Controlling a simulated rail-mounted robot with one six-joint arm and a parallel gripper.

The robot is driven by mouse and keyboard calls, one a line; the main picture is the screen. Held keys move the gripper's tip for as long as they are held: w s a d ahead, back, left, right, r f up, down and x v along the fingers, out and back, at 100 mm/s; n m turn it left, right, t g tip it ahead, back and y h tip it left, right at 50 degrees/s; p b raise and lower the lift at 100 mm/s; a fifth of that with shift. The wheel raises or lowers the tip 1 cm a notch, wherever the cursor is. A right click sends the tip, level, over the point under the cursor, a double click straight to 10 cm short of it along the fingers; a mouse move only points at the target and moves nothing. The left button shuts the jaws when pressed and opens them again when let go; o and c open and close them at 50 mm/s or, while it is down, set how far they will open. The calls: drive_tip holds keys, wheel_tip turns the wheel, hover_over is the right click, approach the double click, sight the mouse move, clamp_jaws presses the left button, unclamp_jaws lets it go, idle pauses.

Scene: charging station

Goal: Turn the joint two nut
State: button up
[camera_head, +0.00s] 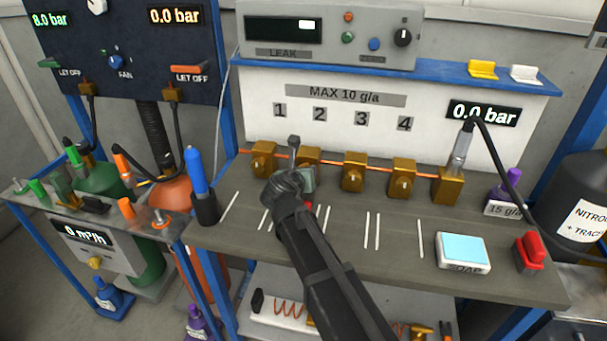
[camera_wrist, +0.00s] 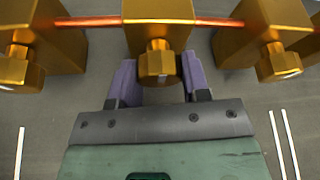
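The joint two fitting (camera_head: 308,156) is a brass block on the copper pipe under the number 2, partly hidden behind my arm.
Brass joints one (camera_head: 263,158), three (camera_head: 353,172) and four (camera_head: 402,178) stand on the same pipe, close on both sides. A blue-topped box (camera_head: 463,252) and a red item (camera_head: 529,252) sit at the bench's right.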

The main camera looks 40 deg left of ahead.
drive_tip(key=shift+c, duration=0.6)
drive_tip(key=m+g+y, duration=0.1)
drive_tip(key=m+y, duration=0.1)
drive_tip(key=m, duration=0.1)
drive_tip(key=shift+d+f, duration=0.1)
drive_tip(key=m+y+b, duration=0.1)
drive_tip(key=m+y, duration=0.1)
drive_tip(key=m, duration=0.2)
drive_tip(key=shift+g+y, duration=0.3)
idle(0.3)
drive_tip(key=o, duration=0.9)
drive_tip(key=shift+o, duration=0.2)
